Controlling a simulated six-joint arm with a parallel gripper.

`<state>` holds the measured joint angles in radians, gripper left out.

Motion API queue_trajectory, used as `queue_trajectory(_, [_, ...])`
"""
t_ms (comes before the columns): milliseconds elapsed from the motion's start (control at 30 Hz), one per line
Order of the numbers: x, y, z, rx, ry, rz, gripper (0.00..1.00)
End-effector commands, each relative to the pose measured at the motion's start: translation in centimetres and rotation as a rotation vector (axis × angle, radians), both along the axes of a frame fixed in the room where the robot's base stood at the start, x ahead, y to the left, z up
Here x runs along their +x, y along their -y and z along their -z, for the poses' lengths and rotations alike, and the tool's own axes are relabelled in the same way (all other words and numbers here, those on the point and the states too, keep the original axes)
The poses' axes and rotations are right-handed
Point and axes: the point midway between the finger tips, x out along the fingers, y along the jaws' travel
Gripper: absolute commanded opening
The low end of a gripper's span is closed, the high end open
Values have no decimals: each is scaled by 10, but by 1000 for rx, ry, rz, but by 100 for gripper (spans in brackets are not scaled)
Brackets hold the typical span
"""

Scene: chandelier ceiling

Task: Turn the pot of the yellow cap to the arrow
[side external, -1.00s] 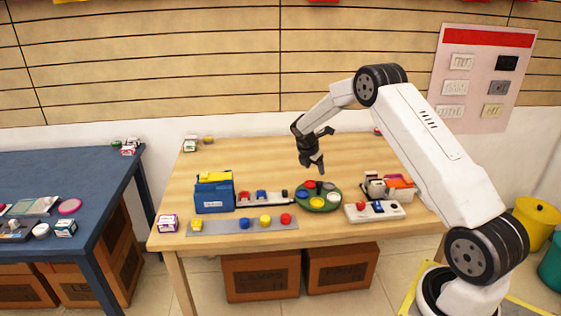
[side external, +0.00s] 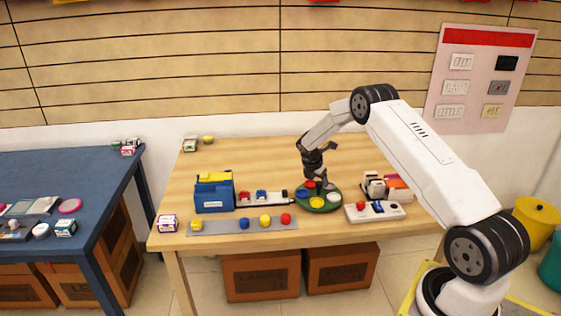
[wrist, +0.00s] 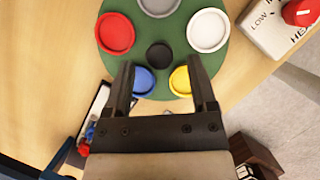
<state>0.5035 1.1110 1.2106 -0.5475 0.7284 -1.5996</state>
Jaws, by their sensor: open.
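A round green plate (side external: 318,210) carries coloured discs; it also shows in the wrist view (wrist: 180,55). A yellow disc (wrist: 180,84) sits at its near edge beside a blue disc (wrist: 144,80), with red, grey and white discs further round and a black hub (wrist: 159,55) in the middle. My gripper (wrist: 161,66) is open and empty above the plate, its fingers partly covering the blue and yellow discs. A grey strip (side external: 218,228) at the table's front holds blue, yellow (side external: 265,220) and red caps. I cannot make out an arrow.
A white unit (side external: 375,211) with red and blue knobs stands right of the plate. A blue box (side external: 214,195) stands at the left, with a rail of small red and blue parts (side external: 262,198) beside it. The back of the table is mostly clear.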

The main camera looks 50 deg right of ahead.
Motion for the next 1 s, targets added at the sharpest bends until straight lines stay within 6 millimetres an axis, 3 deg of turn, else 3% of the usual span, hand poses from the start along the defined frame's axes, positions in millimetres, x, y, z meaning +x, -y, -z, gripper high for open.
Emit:
queue_trajectory(467, [0,4,10,0,1,-2,73])
queue_trajectory(567, [0,4,10,0,1,-2,48])
queue_trajectory(700, [0,4,10,0,1,-1,3])
queue_trajectory(1000, [0,4,10,0,1,-1,0])
